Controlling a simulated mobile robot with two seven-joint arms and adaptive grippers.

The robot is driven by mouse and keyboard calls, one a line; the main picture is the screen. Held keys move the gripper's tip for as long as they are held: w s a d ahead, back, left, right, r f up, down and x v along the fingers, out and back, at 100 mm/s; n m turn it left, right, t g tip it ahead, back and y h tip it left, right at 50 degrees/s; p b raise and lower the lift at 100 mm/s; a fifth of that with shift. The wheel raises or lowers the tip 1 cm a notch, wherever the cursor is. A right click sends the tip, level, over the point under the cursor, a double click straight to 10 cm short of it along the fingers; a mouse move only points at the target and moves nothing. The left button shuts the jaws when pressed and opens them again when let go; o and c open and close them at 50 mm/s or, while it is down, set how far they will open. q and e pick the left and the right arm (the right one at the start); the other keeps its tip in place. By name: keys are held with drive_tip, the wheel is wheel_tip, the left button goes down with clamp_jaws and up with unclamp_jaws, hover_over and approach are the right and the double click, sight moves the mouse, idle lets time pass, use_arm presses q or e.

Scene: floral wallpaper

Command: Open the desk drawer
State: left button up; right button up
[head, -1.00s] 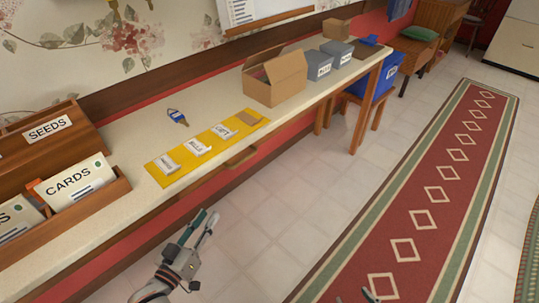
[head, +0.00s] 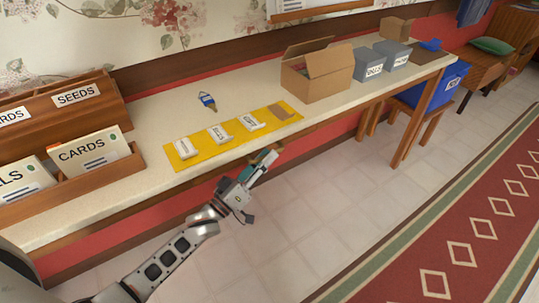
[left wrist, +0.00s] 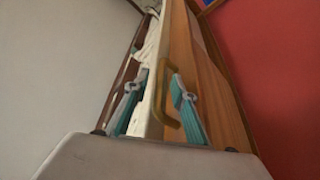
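The desk (head: 150,115) runs along the wall, and its wooden front edge faces me. My left gripper (head: 258,168) is at that front edge, below the yellow mat, and hides the handle in the head view. In the left wrist view a brass-coloured drawer handle (left wrist: 172,106) stands out from the wooden front (left wrist: 190,65). My left gripper's two teal-padded fingers (left wrist: 158,100) are spread, with the handle between them, nearer the right finger. I cannot tell whether they touch it. I see no clear gap at the drawer. My right gripper is out of view.
On the desk are a yellow mat (head: 210,147) with small packets, a padlock-like blue item (head: 208,102), an open cardboard box (head: 318,78), grey boxes (head: 368,65) and a wooden card organiser (head: 125,172). Floor before the desk is clear.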

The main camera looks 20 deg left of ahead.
use_arm(q)
drive_tip(key=shift+w+d+r, duration=0.2)
drive_tip(key=shift+w+d, duration=0.1)
drive_tip(key=shift+w, duration=0.3)
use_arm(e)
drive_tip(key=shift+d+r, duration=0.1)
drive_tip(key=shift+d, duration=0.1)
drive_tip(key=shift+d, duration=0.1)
use_arm(q)
clamp_jaws()
drive_tip(key=shift+d, duration=0.1)
